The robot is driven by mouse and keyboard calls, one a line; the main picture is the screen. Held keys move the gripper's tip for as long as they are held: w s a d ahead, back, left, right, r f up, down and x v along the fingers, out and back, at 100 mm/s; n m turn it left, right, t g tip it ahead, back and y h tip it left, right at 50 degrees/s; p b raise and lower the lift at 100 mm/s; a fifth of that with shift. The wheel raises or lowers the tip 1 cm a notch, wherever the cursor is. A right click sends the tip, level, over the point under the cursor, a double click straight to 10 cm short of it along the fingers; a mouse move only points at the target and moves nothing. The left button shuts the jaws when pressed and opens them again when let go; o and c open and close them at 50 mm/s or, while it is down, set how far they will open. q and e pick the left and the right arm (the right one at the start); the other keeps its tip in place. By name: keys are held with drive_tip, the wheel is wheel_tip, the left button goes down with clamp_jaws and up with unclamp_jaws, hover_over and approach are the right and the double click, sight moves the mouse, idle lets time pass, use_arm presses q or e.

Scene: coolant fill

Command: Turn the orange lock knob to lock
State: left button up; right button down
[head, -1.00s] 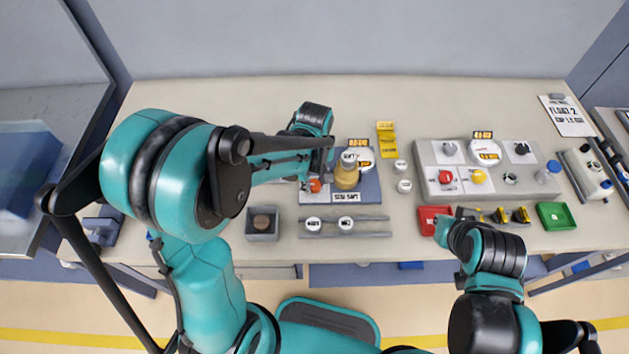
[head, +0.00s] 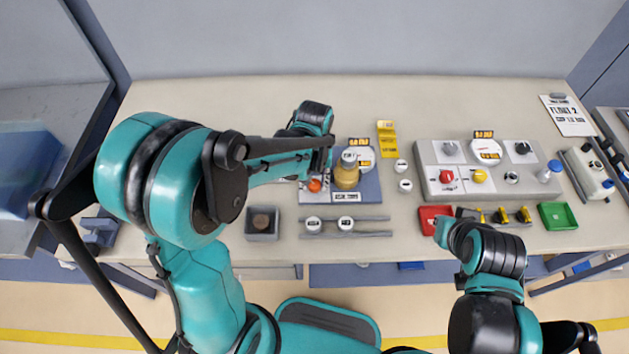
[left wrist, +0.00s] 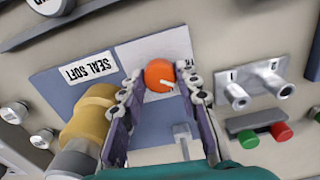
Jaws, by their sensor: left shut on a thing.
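The orange lock knob (head: 314,185) sits on a blue and white panel at the back left of the bench. In the left wrist view the knob (left wrist: 158,75) is round with a white pointer mark, which points toward the lower right of that picture. My left gripper (left wrist: 160,82) has its fingers on both sides of the knob and is shut on it. In the head view my left gripper (head: 322,160) reaches over the panel from the left. My right gripper (head: 443,232) is by the red tray; its fingers are too small to read.
A tan cylinder (head: 346,175) stands close beside the knob, next to my left fingers in the wrist view. A grey control box (head: 430,182) is to the right. A red tray (head: 428,213) and a green tray (head: 557,216) lie near the front edge.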

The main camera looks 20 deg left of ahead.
sight(314, 184)
use_arm(q)
drive_tip(key=m, duration=0.5)
drive_tip(key=shift+m, duration=0.3)
drive_tip(key=m, duration=0.4)
drive_tip(key=shift+m, duration=0.3)
drive_tip(key=o, duration=1.2)
drive_tip(key=shift+c, duration=0.2)
wheel_tip(314, 184, up, 12)
